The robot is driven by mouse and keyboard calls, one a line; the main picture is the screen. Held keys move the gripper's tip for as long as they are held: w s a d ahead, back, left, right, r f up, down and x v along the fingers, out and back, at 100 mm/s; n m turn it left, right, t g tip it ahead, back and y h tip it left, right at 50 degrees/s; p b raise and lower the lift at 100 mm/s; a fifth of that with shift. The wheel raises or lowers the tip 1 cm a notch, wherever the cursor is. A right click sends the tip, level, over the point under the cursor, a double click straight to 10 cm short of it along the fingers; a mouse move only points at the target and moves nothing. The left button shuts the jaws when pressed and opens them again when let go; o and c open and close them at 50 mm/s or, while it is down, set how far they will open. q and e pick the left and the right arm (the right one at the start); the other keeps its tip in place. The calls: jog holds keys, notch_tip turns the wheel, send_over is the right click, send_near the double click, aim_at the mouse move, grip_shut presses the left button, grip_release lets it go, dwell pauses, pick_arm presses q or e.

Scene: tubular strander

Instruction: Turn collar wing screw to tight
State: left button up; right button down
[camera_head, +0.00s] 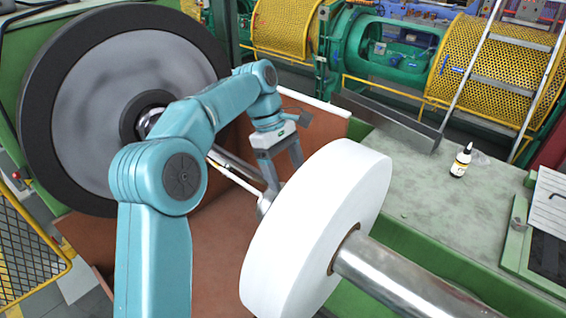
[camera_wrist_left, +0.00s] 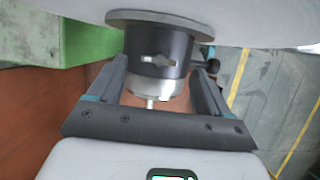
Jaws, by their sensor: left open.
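My left gripper (camera_head: 283,174) reaches down to the shaft just behind the white reel in the head view. In the left wrist view its two fingers (camera_wrist_left: 160,76) stand apart, one on each side of a dark collar (camera_wrist_left: 174,48). The collar sits against the round flange of the reel. In the head view the collar (camera_head: 266,203) is mostly hidden by the reel and gripper. My right gripper is not in view.
The white reel (camera_head: 318,225) stands close beside the gripper, on a steel shaft (camera_head: 400,279). A large dark-rimmed wheel (camera_head: 85,90) is at the left. A green-edged bench (camera_head: 430,205) with a small bottle (camera_head: 461,161) lies to the right. A brown trough (camera_head: 215,250) is below.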

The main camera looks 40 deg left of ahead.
pick_arm(q)
jog(key=v, duration=0.4)
dwell(0.6)
